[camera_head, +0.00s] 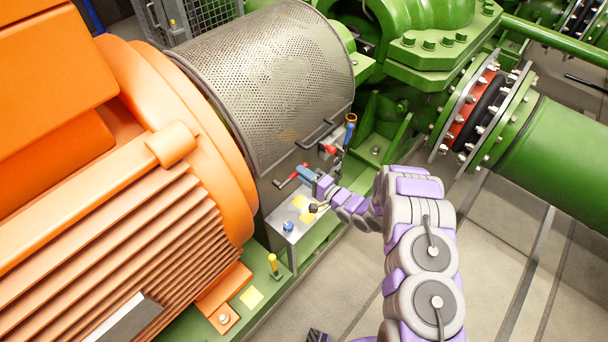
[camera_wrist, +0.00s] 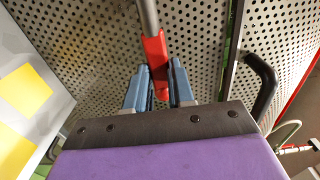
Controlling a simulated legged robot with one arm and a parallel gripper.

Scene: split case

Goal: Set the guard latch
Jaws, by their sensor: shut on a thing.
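The perforated metal guard (camera_head: 283,75) curves over the coupling between the orange motor and the green pump. My gripper (camera_head: 306,174) is at the lower front edge of the guard. In the wrist view my blue fingers (camera_wrist: 158,88) are shut on a red lever end (camera_wrist: 155,55) with a grey shaft running upward. The lower part of the red end is between the fingers. In the head view a red lever (camera_head: 288,181) shows just left of my gripper. I cannot tell how the lever seats against the guard.
A metal box (camera_head: 293,222) with yellow labels and a blue knob stands below my gripper. A red part (camera_head: 330,149) and a blue-handled part (camera_head: 350,130) are up and right. A dark handle (camera_wrist: 265,85) is right of my fingers. Floor is clear at lower right.

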